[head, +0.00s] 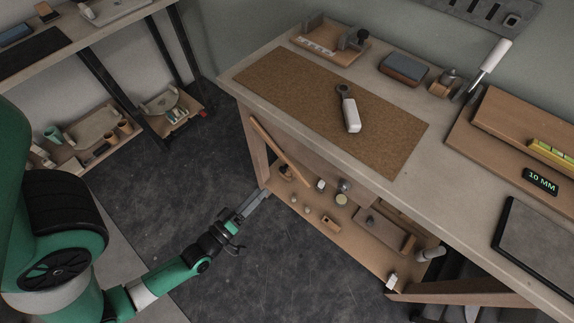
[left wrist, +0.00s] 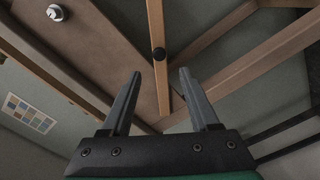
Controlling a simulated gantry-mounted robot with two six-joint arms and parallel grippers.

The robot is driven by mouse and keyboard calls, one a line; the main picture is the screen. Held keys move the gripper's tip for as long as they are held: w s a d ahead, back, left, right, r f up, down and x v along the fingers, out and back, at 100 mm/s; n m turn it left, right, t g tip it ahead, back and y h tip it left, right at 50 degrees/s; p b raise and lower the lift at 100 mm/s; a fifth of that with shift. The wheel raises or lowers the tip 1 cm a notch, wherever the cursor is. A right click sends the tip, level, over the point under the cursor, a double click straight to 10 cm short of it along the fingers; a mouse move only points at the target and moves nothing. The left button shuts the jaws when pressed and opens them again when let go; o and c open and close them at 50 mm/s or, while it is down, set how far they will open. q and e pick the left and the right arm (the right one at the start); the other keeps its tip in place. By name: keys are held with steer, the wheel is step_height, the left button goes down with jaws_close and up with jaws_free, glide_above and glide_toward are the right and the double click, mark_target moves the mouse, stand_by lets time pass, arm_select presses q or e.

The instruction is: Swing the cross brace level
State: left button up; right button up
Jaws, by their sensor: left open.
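The cross brace (head: 279,151) is a narrow wooden bar under the bench's left end, sloping down to the right in the head view. My left gripper (head: 259,199) is low beside the bench's left leg, below and left of the brace. Its two fingers (left wrist: 160,76) are open and empty, with the bar seen in the gap between them. I cannot tell how far beyond the fingertips it lies. My right gripper is out of view.
The workbench (head: 457,201) carries a cork mat (head: 290,92) with a white-handled tool (head: 349,108). Its lower shelf (head: 352,247) holds several small parts close to my left gripper. The dark floor (head: 190,205) left of the bench is clear. Another bench stands at upper left.

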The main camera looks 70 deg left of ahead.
mark_target(281, 171)
arm_select(q)
steer(key=b+x, duration=0.1)
steer(key=x, duration=1)
steer(key=shift+w, duration=0.25)
jaws_close()
stand_by(0.8)
